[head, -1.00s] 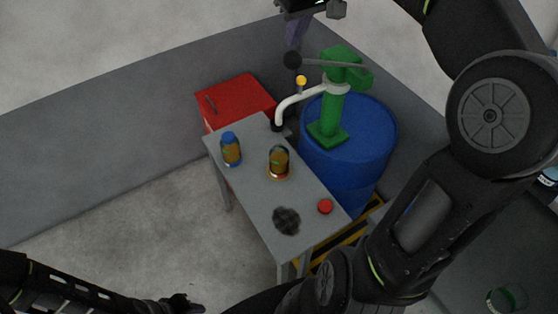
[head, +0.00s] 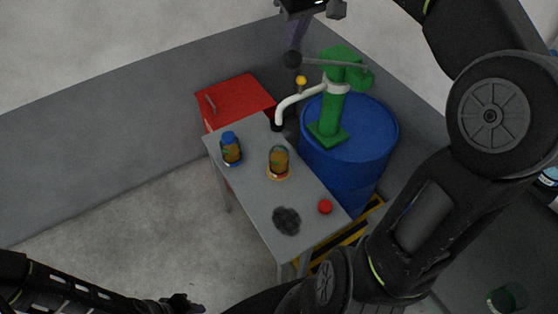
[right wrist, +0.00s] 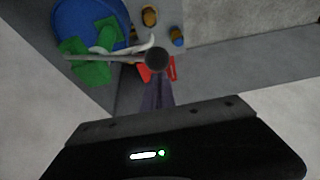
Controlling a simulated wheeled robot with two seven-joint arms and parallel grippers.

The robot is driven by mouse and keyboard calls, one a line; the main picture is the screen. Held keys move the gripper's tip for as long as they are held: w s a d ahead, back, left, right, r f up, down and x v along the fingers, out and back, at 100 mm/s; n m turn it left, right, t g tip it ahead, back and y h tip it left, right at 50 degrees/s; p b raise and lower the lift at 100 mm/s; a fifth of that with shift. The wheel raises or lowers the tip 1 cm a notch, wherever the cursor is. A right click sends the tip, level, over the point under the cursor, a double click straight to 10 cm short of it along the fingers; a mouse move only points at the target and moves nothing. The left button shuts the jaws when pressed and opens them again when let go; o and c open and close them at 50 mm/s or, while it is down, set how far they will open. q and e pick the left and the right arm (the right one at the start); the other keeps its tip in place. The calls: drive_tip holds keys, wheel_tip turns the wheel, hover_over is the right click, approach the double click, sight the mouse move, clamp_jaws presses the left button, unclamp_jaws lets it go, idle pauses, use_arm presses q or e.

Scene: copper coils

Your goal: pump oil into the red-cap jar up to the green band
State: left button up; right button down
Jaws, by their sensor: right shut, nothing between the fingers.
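The open jar (head: 278,163) holds brownish oil and stands on the grey table, below the spout tip in the head view; I cannot tell whether it is directly under it. Its green band is too small to judge against the oil. A red cap (head: 325,206) lies near the table's front right. The green pump (head: 331,108) stands on the blue drum (head: 370,140), with a white spout (head: 290,101) and a lever ending in a black ball (head: 293,58). My right gripper (head: 297,36) is shut and empty, just above the ball (right wrist: 157,60). My left gripper (head: 180,303) is dark and small at the bottom edge.
A blue-cap jar (head: 231,150) stands at the table's left. A dark stain (head: 287,221) marks the grey table (head: 255,192). A red box (head: 240,99) stands behind the table, against the low grey wall (head: 110,140). Open floor lies left of the table.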

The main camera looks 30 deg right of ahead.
sight(293, 51)
drive_tip(key=shift+f+b, duration=1.05)
drive_tip(key=shift+f, duration=0.4)
drive_tip(key=shift+f, duration=0.2)
wheel_tip(293, 51, down, 8)
drive_tip(key=a+b, duration=0.2)
drive_tip(key=b, duration=0.4)
drive_tip(key=shift+r+b, duration=0.2)
drive_tip(key=shift+b, duration=0.2)
drive_tip(key=shift+a, duration=0.1)
wheel_tip(293, 51, down, 6)
drive_tip(key=b, duration=0.4)
drive_tip(key=shift+b, duration=0.4)
